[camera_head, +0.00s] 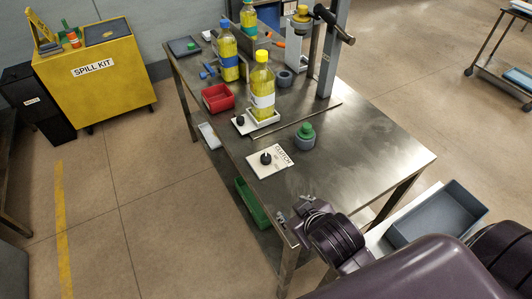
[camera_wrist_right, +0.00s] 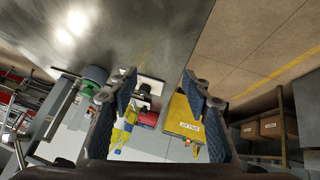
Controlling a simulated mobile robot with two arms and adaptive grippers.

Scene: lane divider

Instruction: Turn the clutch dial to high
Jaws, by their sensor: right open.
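The clutch dial (camera_head: 266,158) is a small black knob on a white plate (camera_head: 256,168) marked CLUTCH, on the steel table near its left long edge. In the right wrist view the dial (camera_wrist_right: 144,88) shows beside the left finger, which partly covers its plate. The dial's setting is too small to read. My right gripper (camera_head: 295,208) is open and empty near the table's near edge, apart from the dial, which is farther up the table. Its two fingers (camera_wrist_right: 160,76) are spread wide in the wrist view. My left gripper is not in view.
A green-topped grey knob (camera_head: 305,137) stands right of the plate. Behind are a yellow bottle (camera_head: 262,88), a second black knob (camera_head: 240,121), a red bin (camera_head: 217,97) and a metal post (camera_head: 331,60). The table (camera_head: 350,150) is clear at right.

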